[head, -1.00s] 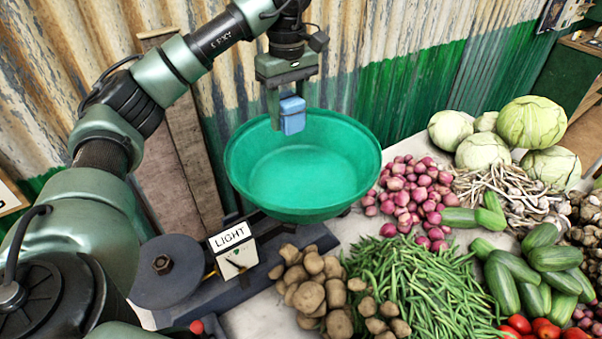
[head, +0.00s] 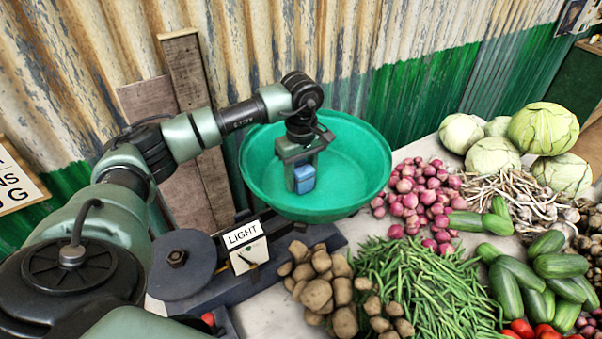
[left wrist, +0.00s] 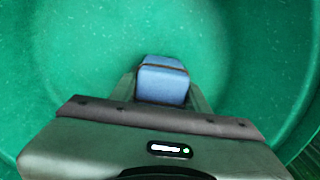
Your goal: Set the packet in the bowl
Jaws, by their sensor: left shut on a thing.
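The packet (head: 305,179) is a small blue block. My left gripper (head: 303,176) is shut on it and holds it inside the green bowl (head: 358,165), over its floor. In the left wrist view the packet (left wrist: 162,82) sits between the fingers, with the bowl (left wrist: 75,55) filling the picture around it. I cannot tell whether the packet touches the bowl's floor. The gripper and arm hide part of the bowl's far and left inner wall. My right gripper is not in view.
The bowl sits on a scale with a sign reading LIGHT (head: 243,237) and a grey round weight (head: 178,262). Potatoes (head: 318,290), green beans (head: 415,285) and red onions (head: 425,195) lie close in front and to the right. A corrugated wall (head: 420,60) stands behind.

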